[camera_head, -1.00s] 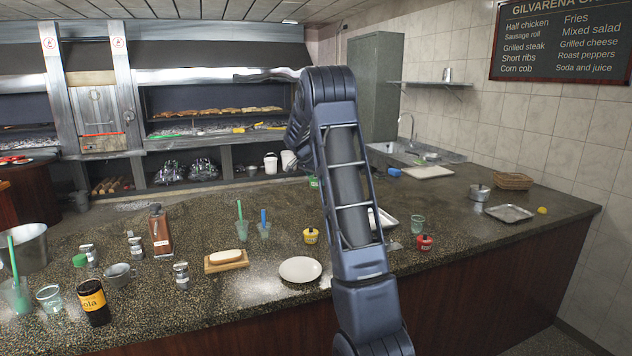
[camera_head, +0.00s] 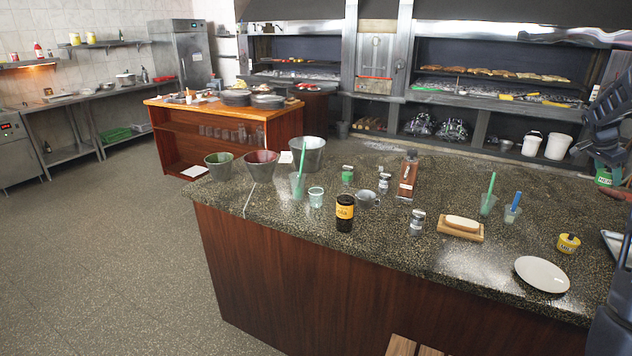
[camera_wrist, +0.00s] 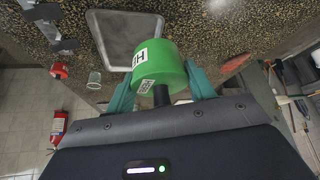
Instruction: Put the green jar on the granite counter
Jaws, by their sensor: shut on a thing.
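A green jar (camera_wrist: 172,62) with a white label is held between the teal fingers of my gripper (camera_wrist: 155,88) in the wrist view. The granite counter (camera_head: 310,245) runs across the front of the head view. Its speckled top also shows behind the jar in the wrist view (camera_wrist: 225,35). The gap between jar and counter is hard to judge.
A metal tray (camera_wrist: 125,45) lies near the jar. Bare counter shows between the cola can and shaker (camera_head: 385,222).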

